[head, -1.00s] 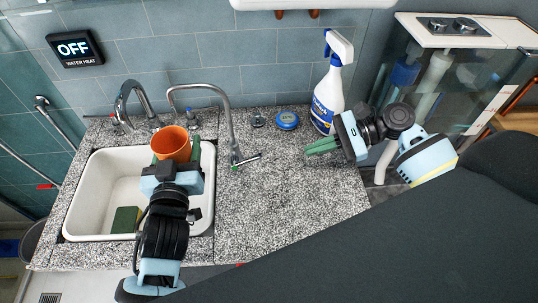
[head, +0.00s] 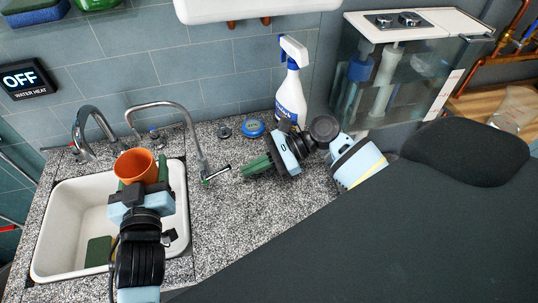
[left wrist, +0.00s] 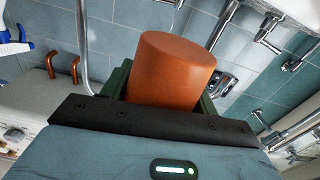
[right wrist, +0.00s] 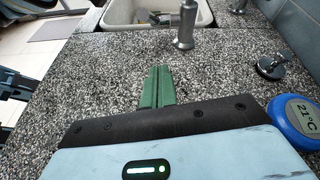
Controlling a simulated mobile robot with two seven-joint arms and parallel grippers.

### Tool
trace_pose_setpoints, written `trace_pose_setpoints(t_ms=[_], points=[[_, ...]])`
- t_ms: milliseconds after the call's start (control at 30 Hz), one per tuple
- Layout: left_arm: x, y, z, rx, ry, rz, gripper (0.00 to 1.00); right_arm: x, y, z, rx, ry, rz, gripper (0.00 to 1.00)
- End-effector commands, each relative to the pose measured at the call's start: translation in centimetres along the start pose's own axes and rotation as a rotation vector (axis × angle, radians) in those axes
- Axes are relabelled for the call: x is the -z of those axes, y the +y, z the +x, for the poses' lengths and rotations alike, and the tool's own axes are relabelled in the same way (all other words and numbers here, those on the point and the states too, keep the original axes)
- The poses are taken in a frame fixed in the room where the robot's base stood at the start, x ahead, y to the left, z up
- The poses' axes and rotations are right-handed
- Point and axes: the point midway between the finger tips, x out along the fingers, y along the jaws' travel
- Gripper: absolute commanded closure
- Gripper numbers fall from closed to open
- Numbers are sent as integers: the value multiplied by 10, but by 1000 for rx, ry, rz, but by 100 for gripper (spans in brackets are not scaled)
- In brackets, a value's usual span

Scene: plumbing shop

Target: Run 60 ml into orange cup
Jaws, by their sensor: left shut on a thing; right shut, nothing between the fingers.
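The orange cup (head: 136,166) is upright above the right side of the white sink in the head view. My left gripper (head: 142,185) is shut on it, and its green fingers flank the cup (left wrist: 172,70) in the left wrist view. A thin chrome spout (head: 185,120) arches over the counter, with its outlet (head: 215,174) to the right of the cup. A thicker chrome faucet (head: 90,120) stands behind the sink. My right gripper (head: 255,166) is shut and empty over the counter, right of the spout outlet. Its fingers (right wrist: 158,88) touch each other in the right wrist view.
A blue round thermometer (head: 253,128) and a spray bottle (head: 291,95) stand at the back of the counter. The sink (head: 70,215) holds a green sponge (head: 98,251). A wall display (head: 24,79) reads OFF. The speckled counter's middle (head: 225,225) is clear.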

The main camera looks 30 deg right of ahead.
Motion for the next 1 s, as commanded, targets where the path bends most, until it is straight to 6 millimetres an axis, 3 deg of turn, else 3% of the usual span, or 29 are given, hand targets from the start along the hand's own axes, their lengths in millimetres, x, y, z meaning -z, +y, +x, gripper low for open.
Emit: trace_pose_setpoints(t_ms=[67, 400, 1000], points=[[0, 0, 0, 0, 1, 0, 63, -1, 0, 15, -2, -2, 0, 100], [1, 0, 0, 0, 1, 0, 63, -36, 0, 23, -1, 1, -1, 100], [1, 0, 0, 0, 1, 0, 63, -41, 0, 23, -7, 22, -1, 100]])
